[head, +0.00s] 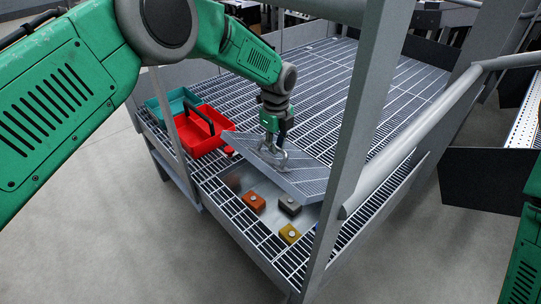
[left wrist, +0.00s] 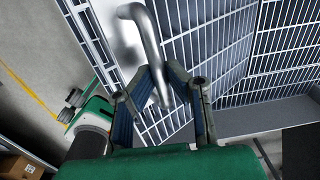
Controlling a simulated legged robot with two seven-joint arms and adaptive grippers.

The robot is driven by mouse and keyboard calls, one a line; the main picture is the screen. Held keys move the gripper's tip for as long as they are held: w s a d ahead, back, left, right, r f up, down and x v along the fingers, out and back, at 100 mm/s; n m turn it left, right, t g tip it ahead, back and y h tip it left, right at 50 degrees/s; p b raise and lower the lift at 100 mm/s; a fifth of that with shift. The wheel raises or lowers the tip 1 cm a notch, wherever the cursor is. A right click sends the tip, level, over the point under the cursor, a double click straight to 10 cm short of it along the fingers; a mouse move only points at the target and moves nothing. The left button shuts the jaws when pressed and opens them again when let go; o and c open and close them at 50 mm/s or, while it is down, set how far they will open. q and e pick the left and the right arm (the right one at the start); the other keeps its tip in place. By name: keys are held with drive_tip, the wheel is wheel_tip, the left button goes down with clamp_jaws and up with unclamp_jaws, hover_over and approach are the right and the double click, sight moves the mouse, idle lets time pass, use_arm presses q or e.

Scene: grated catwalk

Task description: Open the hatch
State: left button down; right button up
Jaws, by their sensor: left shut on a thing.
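The hatch (head: 302,177) is a grey ribbed panel set in the catwalk grating, and it is tilted up with its opening showing beneath. A metal handle (left wrist: 146,32) rises from it and bends in the left wrist view. My left gripper (head: 272,150) is above the hatch, its fingers closed around this handle; the fingers (left wrist: 165,98) also show on both sides of the bar in the left wrist view. In the recess (head: 232,178) lie an orange block (head: 254,202), a dark grey block (head: 290,205) and a yellow block (head: 290,233). My right gripper is not in view.
A red open toolbox (head: 200,131) with a dark handle and a teal bin (head: 172,103) stand on the grating left of the hatch. A grey post (head: 362,110) and a handrail (head: 390,160) stand in front on the right. The grating behind is clear.

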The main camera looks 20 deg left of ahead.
use_arm(q)
drive_tip(key=shift+w+d+r+g, duration=0.3)
drive_tip(key=shift+w+d+r, duration=0.15)
drive_tip(key=shift+w+r, duration=0.2)
drive_tip(key=shift+y, duration=0.3)
